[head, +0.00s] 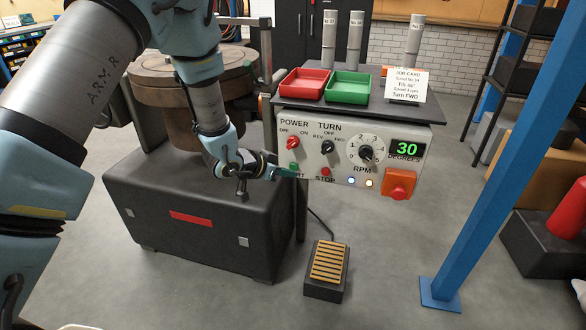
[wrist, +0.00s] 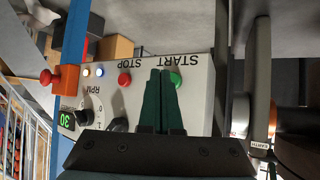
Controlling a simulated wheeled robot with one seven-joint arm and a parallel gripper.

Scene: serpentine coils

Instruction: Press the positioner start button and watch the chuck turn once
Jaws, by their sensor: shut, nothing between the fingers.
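The grey control panel (head: 345,170) faces me in the head view, with a red POWER knob (head: 292,142), a black TURN knob (head: 327,147) and a green display (head: 407,149) reading 30 degrees. My gripper (head: 292,172) is shut and empty at the panel's lower left, covering part of the START label. In the wrist view the panel is upside down. The green start button (wrist: 177,79) shows right beside the dark green fingertips (wrist: 160,71); I cannot tell whether they touch it. The red stop button (wrist: 125,79) is to their left. The round brown chuck (head: 150,68) is partly behind my arm.
An orange-red switch (head: 398,185) is at the panel's lower right. Red (head: 303,84) and green (head: 348,86) trays and a job card (head: 405,86) sit on the shelf above. A foot pedal (head: 327,268) lies on the floor. A blue post (head: 490,150) stands at right.

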